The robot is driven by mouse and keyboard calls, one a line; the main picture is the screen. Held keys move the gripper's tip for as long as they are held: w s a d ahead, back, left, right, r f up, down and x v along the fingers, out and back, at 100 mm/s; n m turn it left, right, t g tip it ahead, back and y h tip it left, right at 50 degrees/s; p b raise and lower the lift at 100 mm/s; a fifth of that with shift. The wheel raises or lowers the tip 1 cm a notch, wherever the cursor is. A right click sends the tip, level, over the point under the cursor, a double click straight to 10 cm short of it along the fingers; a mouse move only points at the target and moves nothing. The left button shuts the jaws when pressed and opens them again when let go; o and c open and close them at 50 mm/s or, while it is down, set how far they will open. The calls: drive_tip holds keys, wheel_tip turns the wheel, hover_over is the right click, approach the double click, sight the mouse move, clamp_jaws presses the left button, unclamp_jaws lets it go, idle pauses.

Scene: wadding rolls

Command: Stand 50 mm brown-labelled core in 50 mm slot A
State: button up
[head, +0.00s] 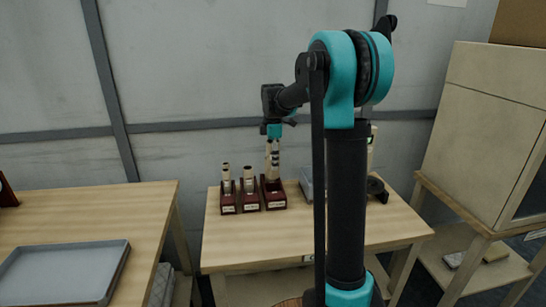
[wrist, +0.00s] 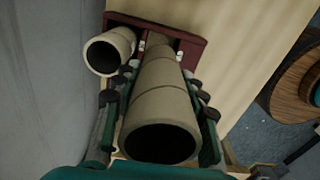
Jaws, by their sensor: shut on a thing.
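My gripper (head: 273,142) is shut around a cream tubular core (head: 273,158) in the head view, above the rightmost dark red rack (head: 274,204). In the wrist view my gripper (wrist: 158,108) has its fingers on both sides of the core (wrist: 165,92), whose dark open end faces the camera. The core's far end is over or in the dark red rack (wrist: 190,45); I cannot tell if it is seated. Another cream core (wrist: 108,50) stands left of it. The label colour and slot letters are too small to read.
Two more dark red racks (head: 228,208) (head: 249,205) with cream cores stand to the left on the wooden table (head: 240,236). A grey item (head: 306,186) and a dark device (head: 377,188) are to the right. The table front is clear. A tray (head: 62,274) lies on the left table.

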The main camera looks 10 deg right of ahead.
drive_tip(key=shift+f, duration=4.6)
drive_tip(key=o, duration=1.2)
drive_tip(key=shift+o, duration=0.2)
